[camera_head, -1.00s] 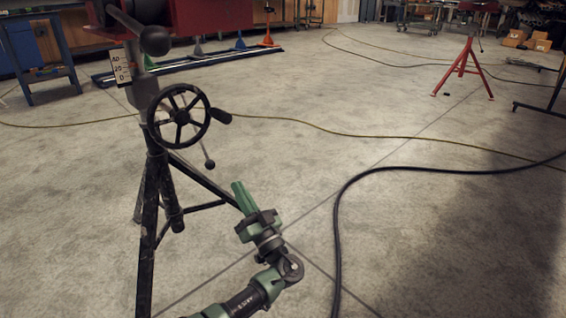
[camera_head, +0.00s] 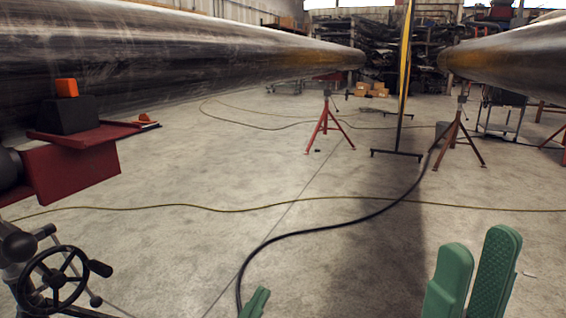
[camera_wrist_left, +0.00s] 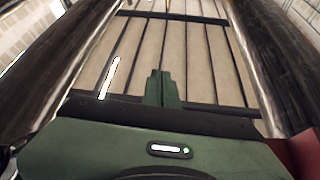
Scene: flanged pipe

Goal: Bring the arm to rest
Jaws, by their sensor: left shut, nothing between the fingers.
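My left gripper (camera_head: 256,302) shows at the bottom edge of the head view as green fingertips. In the left wrist view the same gripper (camera_wrist_left: 162,88) has its two green fingers together, with nothing between them. It points up between two dark pipes, clear of both. My right gripper (camera_head: 476,265) stands at the lower right of the head view, its two green fingers upright with a narrow gap between them and nothing visible in it. Most of both arms is out of view.
A large steel pipe (camera_head: 180,55) spans the upper left; another pipe (camera_head: 510,52) enters from the right. A red stand (camera_head: 327,125) and a handwheel stand (camera_head: 52,276) hold the floor. A black cable (camera_head: 320,230) and a yellow cable (camera_head: 230,210) cross open concrete.

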